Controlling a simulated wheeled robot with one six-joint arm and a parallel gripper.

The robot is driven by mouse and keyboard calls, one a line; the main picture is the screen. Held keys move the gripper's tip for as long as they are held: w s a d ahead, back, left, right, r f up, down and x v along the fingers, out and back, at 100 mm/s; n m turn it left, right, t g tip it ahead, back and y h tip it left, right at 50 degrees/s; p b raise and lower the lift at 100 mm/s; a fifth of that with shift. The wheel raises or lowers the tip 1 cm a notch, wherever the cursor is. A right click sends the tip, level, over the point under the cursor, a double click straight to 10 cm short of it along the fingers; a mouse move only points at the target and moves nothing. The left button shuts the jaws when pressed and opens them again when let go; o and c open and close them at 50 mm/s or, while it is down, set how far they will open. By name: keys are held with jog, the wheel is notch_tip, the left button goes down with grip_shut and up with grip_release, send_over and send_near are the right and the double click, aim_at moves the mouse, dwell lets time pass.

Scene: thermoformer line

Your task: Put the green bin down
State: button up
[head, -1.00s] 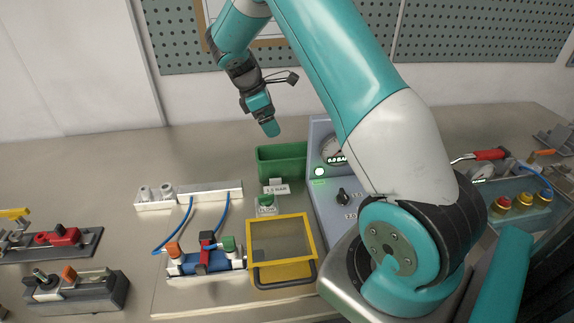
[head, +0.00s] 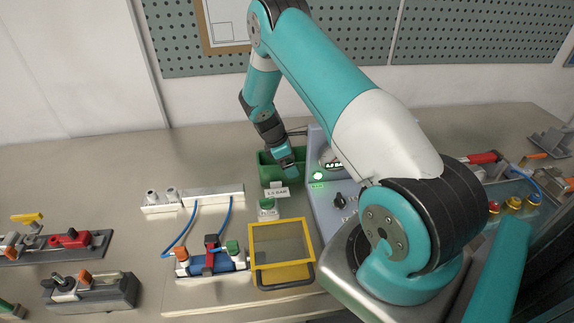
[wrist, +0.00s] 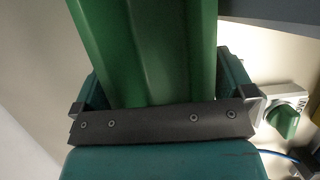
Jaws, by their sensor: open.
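The green bin (head: 266,172) stands on the bench at the back, beside the grey gauge panel. My gripper (head: 286,166) is low at the bin, over its right part in the head view, and hides some of it. In the wrist view the bin's green wall (wrist: 150,50) fills the middle, between the two spread fingers of my gripper (wrist: 160,85). The fingers are open. I cannot tell whether either finger touches the bin.
The grey gauge panel (head: 326,200) is close on the right. A yellow-framed guard (head: 282,250) is nearer. The bench left of the bin is clear.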

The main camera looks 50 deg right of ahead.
jog(key=shift+f, duration=0.1)
jog(key=shift+c, duration=0.5)
jog(key=c, duration=0.9)
jog(key=shift+c, duration=0.2)
notch_tip(320, 180, up, 28)
jog(key=b, duration=0.3)
jog(key=shift+b, duration=0.3)
